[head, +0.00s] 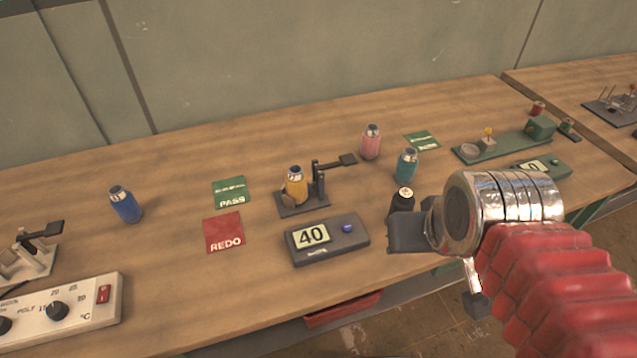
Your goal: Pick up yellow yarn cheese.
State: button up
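The gripper is clear of the yellow cheese. The yellow cheese's lower front is partly covered by a part of the stand.
A display box reading 40 (327,240) sits in front of the stand. A black cheese (402,198) is partly behind my gripper. Teal (406,165), pink (371,142) and blue (125,205) cheeses stand around. Red REDO (225,232) and green PASS (230,191) mats lie left.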

aim_at(296, 181)
jog(key=z, duration=0.25)
jog(key=k, duration=1)
jog(key=u, duration=1.35)
jog(key=i, duration=1)
jog(key=u, duration=0.05)
